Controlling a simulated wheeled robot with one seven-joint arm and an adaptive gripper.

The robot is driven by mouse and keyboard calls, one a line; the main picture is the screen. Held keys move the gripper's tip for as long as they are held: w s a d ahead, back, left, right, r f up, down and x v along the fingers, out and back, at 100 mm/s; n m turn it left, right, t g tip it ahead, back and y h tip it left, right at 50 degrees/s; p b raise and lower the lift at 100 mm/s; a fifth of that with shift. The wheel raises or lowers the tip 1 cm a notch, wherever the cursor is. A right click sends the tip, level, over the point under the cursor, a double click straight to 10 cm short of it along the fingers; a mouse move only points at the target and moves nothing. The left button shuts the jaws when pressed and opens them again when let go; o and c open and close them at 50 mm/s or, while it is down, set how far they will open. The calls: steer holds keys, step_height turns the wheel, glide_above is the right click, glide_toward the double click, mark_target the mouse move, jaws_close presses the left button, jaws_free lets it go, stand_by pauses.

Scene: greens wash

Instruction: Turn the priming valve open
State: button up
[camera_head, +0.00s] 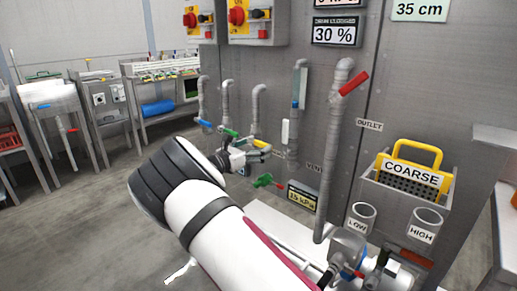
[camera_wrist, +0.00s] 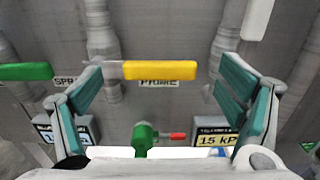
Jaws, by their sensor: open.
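The priming valve's yellow lever (camera_wrist: 160,70) lies level across the middle of the wrist view, extending right from a grey pipe (camera_wrist: 99,35). A partly covered PRIME label (camera_wrist: 158,83) is on the wall just below it. In the head view the yellow lever (camera_head: 259,143) shows partly behind my gripper (camera_head: 258,156). In the wrist view my gripper (camera_wrist: 161,85) is open, with one teal-padded finger at each side of the picture and the lever between them. The lever appears beyond the fingertips; I cannot tell if either finger touches it.
A green lever (camera_wrist: 25,72) is close on the left. A thick pipe with a red lever (camera_head: 354,82) stands to the right, near a COARSE basket (camera_head: 411,172).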

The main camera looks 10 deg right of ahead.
steer(key=shift+x, duration=1.1)
steer(key=c, duration=1.7)
steer(key=shift+r, duration=0.15)
